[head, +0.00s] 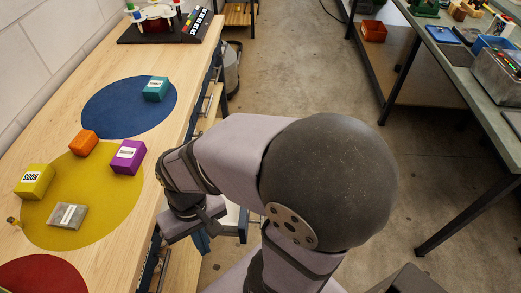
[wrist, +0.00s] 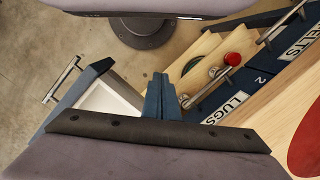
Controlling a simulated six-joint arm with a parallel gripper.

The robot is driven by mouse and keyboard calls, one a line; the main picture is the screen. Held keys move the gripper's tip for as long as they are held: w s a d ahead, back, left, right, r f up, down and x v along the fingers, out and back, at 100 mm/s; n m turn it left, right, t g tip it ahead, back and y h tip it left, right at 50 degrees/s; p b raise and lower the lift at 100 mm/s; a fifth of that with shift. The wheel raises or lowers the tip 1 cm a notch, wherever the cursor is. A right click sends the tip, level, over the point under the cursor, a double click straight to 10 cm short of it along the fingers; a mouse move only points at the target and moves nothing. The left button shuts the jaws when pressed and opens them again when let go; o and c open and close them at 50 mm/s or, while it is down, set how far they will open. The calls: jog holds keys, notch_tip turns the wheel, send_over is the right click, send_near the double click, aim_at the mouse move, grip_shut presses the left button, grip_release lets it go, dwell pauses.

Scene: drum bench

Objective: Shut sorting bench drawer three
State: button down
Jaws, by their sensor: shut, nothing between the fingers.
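The sorting bench (head: 190,70) runs along the left of the head view. A drawer with a white inside (wrist: 118,105) stands pulled out in the wrist view, with a dark front (wrist: 78,97) and a metal bar handle (wrist: 62,80). Its number is not readable. Part of it also shows beside my arm in the head view (head: 232,216). My gripper (wrist: 162,82) has its blue fingers shut and empty, beside the open drawer on the bench side. I cannot tell whether the fingers touch the drawer.
A red knob (wrist: 232,60) shows near a wooden board. Coloured blocks, including a purple one (head: 127,157), lie on the bench top. A second table (head: 480,100) stands right, with clear floor between.

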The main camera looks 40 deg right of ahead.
jog(key=w+d+r+n+t+h+p, duration=0.1)
jog(key=w+d+r+p, duration=0.15)
jog(key=r+p, duration=1.1)
jog(key=w+d+r+p, duration=0.1)
jog(key=d+r+p, duration=0.2)
jog(key=r+p, duration=1.05)
jog(key=s+d+f+m+y+b, duration=0.1)
jog(key=s+d+f+m+b, duration=0.3)
jog(key=d+f+m+b, duration=0.6)
jog(key=s+d+f+m+y+b, duration=0.1)
jog(key=s+d+f+m+b, duration=0.3)
jog(key=d+f+b, duration=1.05)
jog(key=w+d+r+m+t+p, duration=0.2)
jog(key=w+r+m+t+p, duration=0.1)
jog(key=w+m, duration=0.55)
jog(key=w+a+f+m+y, duration=0.1)
jog(key=w+a+f+m, duration=0.3)
jog(key=f, duration=0.5)
jog(key=shift+w+a, duration=0.4)
jog(key=shift+a, duration=0.95)
